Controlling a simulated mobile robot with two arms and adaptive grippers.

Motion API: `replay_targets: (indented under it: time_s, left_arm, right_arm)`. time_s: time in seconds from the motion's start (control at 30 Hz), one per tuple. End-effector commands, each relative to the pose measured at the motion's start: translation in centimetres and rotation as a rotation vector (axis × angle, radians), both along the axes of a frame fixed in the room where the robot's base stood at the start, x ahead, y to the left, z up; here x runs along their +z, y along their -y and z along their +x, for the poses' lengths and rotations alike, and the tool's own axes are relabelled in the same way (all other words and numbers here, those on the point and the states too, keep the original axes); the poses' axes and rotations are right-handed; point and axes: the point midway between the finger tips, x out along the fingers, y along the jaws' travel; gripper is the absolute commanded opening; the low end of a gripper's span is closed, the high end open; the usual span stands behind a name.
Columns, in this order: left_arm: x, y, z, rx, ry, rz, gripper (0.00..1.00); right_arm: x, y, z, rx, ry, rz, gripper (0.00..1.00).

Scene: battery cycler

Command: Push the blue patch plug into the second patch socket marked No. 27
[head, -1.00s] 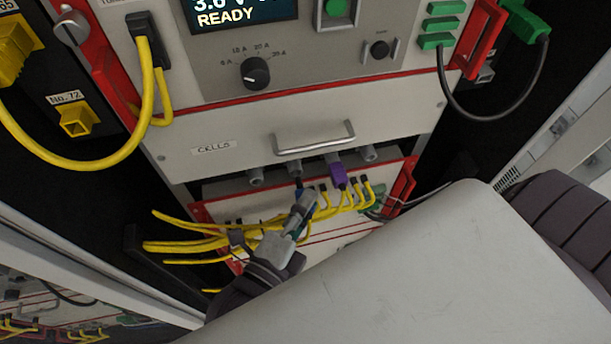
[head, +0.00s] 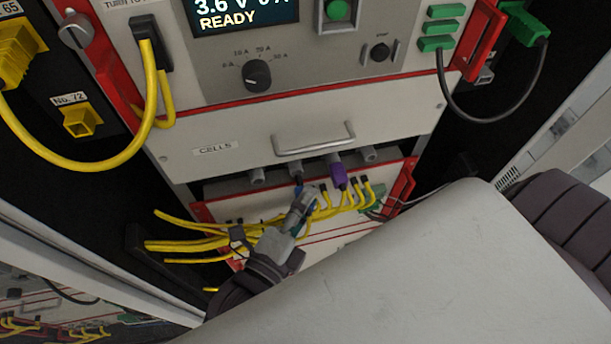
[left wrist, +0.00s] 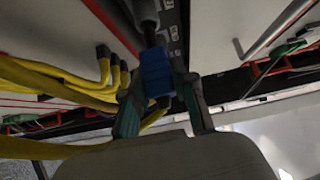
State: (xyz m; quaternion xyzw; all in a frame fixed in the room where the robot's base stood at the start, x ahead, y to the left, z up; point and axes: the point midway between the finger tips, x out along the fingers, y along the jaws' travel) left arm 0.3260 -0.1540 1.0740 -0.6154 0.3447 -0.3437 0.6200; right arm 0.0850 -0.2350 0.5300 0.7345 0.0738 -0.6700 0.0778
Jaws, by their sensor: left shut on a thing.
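My left gripper (head: 303,201) is shut on the blue patch plug (left wrist: 155,75), which sits between its two fingertips in the left wrist view. In the head view the fingers hide most of the plug. A dark, narrow piece runs from the plug up toward a grey cylindrical fitting (left wrist: 147,14). I cannot tell whether the plug touches or enters that fitting. In the head view grey fittings (head: 257,177) hang in a row under the drawer, one with a purple plug (head: 338,175) below it. No No. 27 mark is legible. My right gripper is not in view.
Several yellow cables (head: 190,246) with dark plugs run close beside my left gripper into the lower panel. The drawer handle (head: 313,138) sticks out above. A yellow socket marked No. 72 (head: 82,121) is at the left. My own grey arm link covers the lower right.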

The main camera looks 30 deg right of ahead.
Motion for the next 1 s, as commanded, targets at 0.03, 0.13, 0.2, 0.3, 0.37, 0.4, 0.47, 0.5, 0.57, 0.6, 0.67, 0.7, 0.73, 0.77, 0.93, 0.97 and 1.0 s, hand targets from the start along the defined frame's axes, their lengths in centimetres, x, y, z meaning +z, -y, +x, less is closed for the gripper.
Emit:
replay_targets:
  time_s: [0.03,0.13,0.2,0.3,0.37,0.4,0.47,0.5,0.57,0.6,0.67,0.7,0.73,0.77,0.93,0.97,1.0]
  left_arm:
    - [0.06,0.03,0.08,0.000,0.001,0.000,0.07]
    - [0.07,0.07,0.19,0.000,0.001,0.000,0.07]
    - [0.07,0.10,0.28,0.000,0.001,0.000,0.07]
    - [0.06,0.13,0.41,0.000,0.001,0.000,0.07]
    - [0.05,0.14,0.48,0.000,0.001,0.000,0.07]
    - [0.05,0.15,0.52,0.000,0.001,-0.001,0.07]
    - [0.04,0.17,0.58,0.000,0.001,-0.001,0.07]
    - [0.04,0.19,0.62,0.000,0.001,-0.001,0.07]
    - [0.04,0.21,0.69,0.000,0.001,-0.001,0.07]
    - [0.04,0.22,0.73,0.000,0.001,-0.001,0.07]
    - [0.04,0.24,0.81,0.000,0.001,-0.001,0.07]
    - [0.04,0.25,0.85,0.000,0.001,-0.001,0.07]
    - [0.04,0.25,0.87,0.000,0.001,-0.001,0.07]
    - [0.04,0.26,0.89,0.000,0.001,0.000,0.07]
    - [0.04,0.27,0.92,0.000,0.001,-0.001,0.07]
    - [0.04,0.27,0.92,0.000,0.001,-0.001,0.07]
    - [0.04,0.27,0.92,0.000,0.001,-0.001,0.07]
  right_arm:
    - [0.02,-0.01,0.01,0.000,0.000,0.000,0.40]
    - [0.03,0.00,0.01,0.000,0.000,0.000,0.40]
    - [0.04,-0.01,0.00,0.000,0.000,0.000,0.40]
    - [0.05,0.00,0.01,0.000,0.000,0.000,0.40]
    - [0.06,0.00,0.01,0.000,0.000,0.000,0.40]
    - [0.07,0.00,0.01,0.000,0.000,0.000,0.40]
    - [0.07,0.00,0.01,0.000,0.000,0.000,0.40]
    - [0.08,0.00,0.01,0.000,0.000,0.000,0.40]
    - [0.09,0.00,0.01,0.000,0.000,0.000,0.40]
    - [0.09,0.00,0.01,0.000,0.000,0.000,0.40]
    - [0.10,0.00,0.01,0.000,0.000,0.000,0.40]
    - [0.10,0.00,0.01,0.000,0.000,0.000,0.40]
    - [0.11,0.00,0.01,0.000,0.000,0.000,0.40]
    - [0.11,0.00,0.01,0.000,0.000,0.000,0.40]
    - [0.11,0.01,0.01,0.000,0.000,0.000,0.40]
    - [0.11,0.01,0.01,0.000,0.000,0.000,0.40]
    - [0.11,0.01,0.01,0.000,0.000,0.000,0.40]
